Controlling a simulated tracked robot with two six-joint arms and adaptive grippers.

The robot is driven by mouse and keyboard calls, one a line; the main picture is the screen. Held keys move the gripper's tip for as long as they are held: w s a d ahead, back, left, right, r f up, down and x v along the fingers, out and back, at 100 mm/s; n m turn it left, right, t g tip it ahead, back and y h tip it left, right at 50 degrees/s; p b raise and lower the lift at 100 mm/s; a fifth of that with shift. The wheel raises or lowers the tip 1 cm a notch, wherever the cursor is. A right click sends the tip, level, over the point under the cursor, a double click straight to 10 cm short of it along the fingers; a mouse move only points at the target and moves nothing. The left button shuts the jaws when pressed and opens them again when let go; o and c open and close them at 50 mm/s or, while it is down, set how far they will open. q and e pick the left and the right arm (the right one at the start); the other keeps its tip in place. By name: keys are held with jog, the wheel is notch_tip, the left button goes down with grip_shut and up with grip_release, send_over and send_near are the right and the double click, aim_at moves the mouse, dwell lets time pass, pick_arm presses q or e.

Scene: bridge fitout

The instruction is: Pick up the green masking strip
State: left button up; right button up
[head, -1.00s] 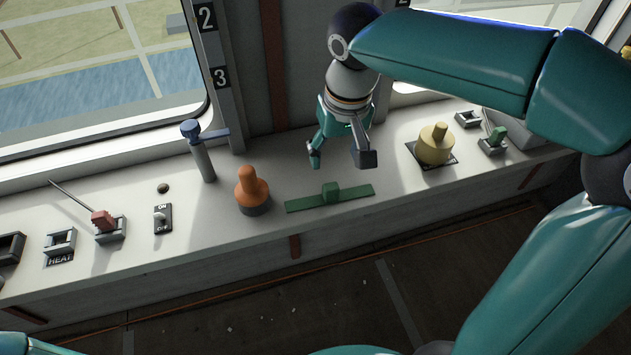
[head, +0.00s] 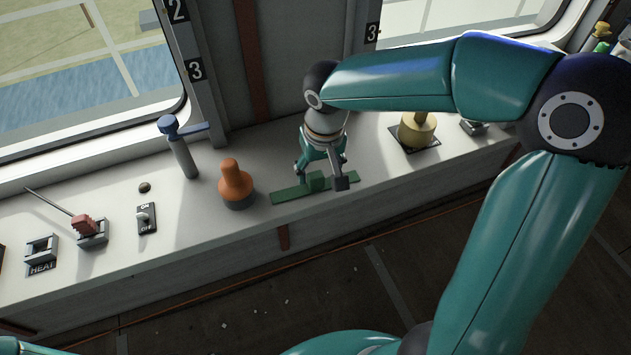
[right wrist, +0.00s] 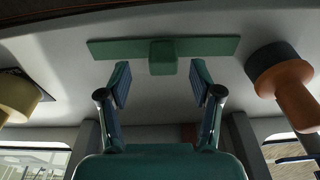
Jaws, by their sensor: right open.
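The green masking strip (head: 290,192) lies flat on the pale console ledge, with a raised green block (head: 317,181) at its middle. In the right wrist view the strip (right wrist: 208,47) spans the upper middle, its block (right wrist: 162,57) just beyond and between the fingertips. My right gripper (head: 320,176) is open and empty, its fingers to either side of the block in the head view. The fingers (right wrist: 160,80) look apart from the block in the wrist view. I cannot tell its exact height above the strip. The left gripper is not in view.
An orange knob (head: 236,184) stands close to the strip's left end. A yellow knob (head: 418,130) stands to the right. A blue-topped lever (head: 178,146), an ON/OFF switch (head: 147,218) and a red-handled lever (head: 88,228) are farther left. The ledge's front edge drops to the floor.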

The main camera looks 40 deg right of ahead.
aim_at(316, 175)
jog(key=f, duration=0.2)
jog(key=w+f, duration=0.1)
jog(key=f, duration=0.1)
jog(key=shift+w+f, duration=0.1)
jog(key=shift+c, duration=0.2)
jog(key=c, duration=1)
